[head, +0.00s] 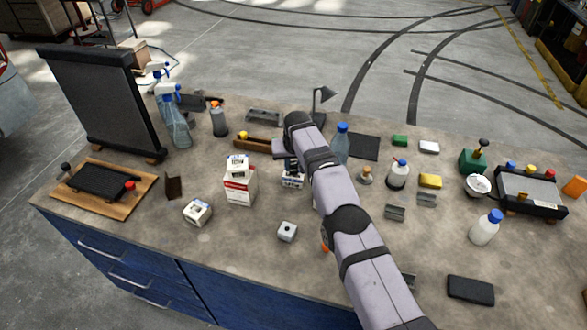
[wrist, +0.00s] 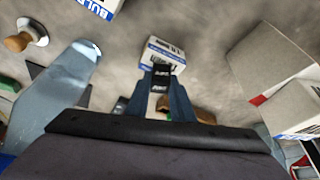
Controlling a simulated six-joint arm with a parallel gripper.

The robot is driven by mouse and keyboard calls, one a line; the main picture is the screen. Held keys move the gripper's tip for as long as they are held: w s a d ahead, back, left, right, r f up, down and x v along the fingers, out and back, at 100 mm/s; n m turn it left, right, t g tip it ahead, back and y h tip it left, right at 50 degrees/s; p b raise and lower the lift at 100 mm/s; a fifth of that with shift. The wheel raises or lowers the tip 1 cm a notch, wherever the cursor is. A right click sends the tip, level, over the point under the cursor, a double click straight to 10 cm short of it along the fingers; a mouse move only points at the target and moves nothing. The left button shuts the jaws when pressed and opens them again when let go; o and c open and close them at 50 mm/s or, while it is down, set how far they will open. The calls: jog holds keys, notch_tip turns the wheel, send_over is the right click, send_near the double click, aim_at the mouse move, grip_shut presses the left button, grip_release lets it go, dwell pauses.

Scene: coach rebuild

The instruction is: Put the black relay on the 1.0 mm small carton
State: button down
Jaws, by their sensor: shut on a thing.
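My gripper (wrist: 161,92) is shut on the black relay (wrist: 162,79), a small dark block with white print between the fingertips. In the wrist view, a small white carton with blue bands (wrist: 166,54) is right by the relay; I cannot tell whether they touch. In the head view this carton (head: 292,181) is partly hidden by my arm, and my gripper and the relay are hard to make out. Another small white carton (head: 197,212) stands at the front left. The size print on the cartons is too small to read surely.
A larger white and red carton (head: 240,187) stands left of my gripper and also shows in the wrist view (wrist: 272,62). A blue-capped bottle (head: 340,146) is close on the right.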

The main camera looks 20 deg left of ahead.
jog(key=shift+f, duration=0.1)
jog(key=shift+f, duration=0.15)
jog(key=c, duration=1.5)
grip_release()
jog(key=shift+c, duration=0.2)
jog(key=shift+r, duration=0.3)
jog(key=shift+s+r+b, duration=0.1)
jog(key=shift+r+b, duration=0.25)
jog(key=shift+b, duration=0.5)
jog(key=shift+b+v, duration=0.85)
jog(key=shift+b, duration=0.25)
jog(key=b+v, duration=0.2)
jog(key=v, duration=0.7)
jog(key=shift+s+b, duration=0.2)
jog(key=shift+b, duration=0.1)
jog(key=shift+d+r, duration=0.1)
jog(key=shift+d, duration=0.05)
